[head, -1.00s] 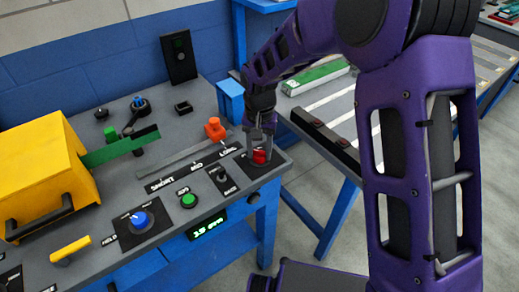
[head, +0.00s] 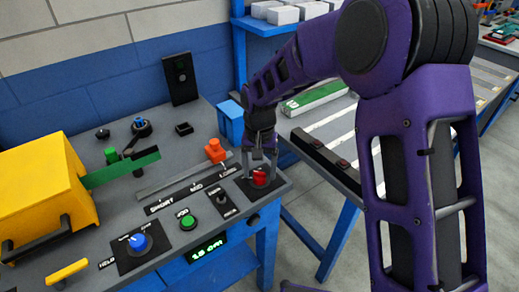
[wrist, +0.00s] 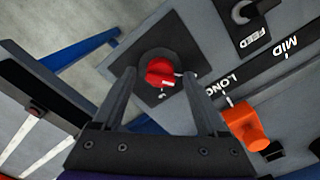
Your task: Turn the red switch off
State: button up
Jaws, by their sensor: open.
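The red switch (head: 260,176) is a round red knob on a dark square plate at the right corner of the grey panel. In the wrist view the red switch (wrist: 160,72) has a white mark on its lower right side. My gripper (head: 258,160) is right over the knob, pointing down. In the wrist view my gripper (wrist: 165,85) is open, with one finger on each side of the knob. I cannot tell whether the fingers touch it.
An orange slider knob (head: 215,150) stands close to the left of my gripper. A black feed switch (head: 224,203) and a green button (head: 188,221) are nearby on the panel. A blue block (head: 231,122) stands behind. A side table with strips (head: 335,130) lies to the right.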

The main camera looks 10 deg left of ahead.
aim_at(260, 173)
notch_tip(260, 173, up, 17)
jog(key=p, duration=0.2)
jog(key=shift+f, duration=0.15)
jog(key=shift+d, duration=0.1)
